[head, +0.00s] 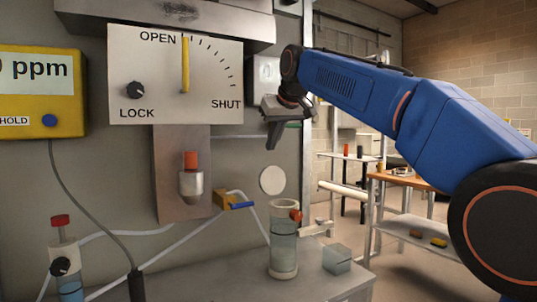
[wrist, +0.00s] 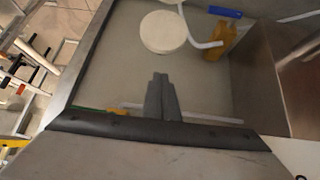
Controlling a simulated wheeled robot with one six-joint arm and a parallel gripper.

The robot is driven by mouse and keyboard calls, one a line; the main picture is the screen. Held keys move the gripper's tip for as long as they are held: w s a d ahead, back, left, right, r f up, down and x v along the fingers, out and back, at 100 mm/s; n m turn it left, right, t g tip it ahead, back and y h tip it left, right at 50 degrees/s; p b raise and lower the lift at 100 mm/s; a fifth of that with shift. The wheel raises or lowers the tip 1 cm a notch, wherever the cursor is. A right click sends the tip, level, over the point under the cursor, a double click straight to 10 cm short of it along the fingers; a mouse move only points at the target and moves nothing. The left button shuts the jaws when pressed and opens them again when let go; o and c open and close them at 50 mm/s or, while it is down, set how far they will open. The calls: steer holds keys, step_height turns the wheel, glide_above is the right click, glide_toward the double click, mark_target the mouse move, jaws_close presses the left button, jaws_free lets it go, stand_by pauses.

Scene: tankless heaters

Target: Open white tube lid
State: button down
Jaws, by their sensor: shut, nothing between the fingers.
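A clear tube (head: 284,245) with a pale rim and liquid inside stands on the grey ledge in the head view. A white round disc (head: 272,180), which looks like the lid, shows face-on just above and behind the tube's rim. I cannot tell whether it is hinged to the tube. The disc also shows in the wrist view (wrist: 164,32), beyond my fingertips. My gripper (head: 272,145) is shut and empty, pointing down above the disc and apart from it. Its closed fingers show in the wrist view (wrist: 160,78). The tube's body is not clear there.
A yellow valve (head: 221,199) with a blue handle and a white hose are left of the tube. A glass-like block (head: 337,258) stands right of it on the ledge (head: 225,277). A panel with a yellow lever (head: 185,65) is left of my gripper. An orange-topped table is behind right.

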step_height(320, 180, up, 7)
steer(key=s, duration=0.2)
steer(key=shift+d, duration=0.45)
steer(key=s+d+f+m+g+h, duration=0.1)
steer(key=s+d+f+m, duration=0.1)
steer(key=s+d+f, duration=0.8)
steer(key=s+d+f+m+h, duration=0.1)
steer(key=s+d+f, duration=0.6)
steer(key=d, duration=0.5)
steer(key=s+d+f+m, duration=0.1)
steer(key=s+d+f, duration=0.2)
steer(key=s+f, duration=0.4)
steer(key=s+d+f+m+g+h, duration=0.1)
steer(key=s+d+f, duration=0.3)
steer(key=s+f, duration=0.4)
steer(key=s+d+f+m+h, duration=0.1)
steer(key=s+d+f, duration=0.3)
steer(key=f, duration=1.5)
steer(key=s, duration=0.4)
steer(key=shift+d+m, duration=0.25)
steer(key=shift+m, duration=0.05)
steer(key=shift+r, duration=0.1)
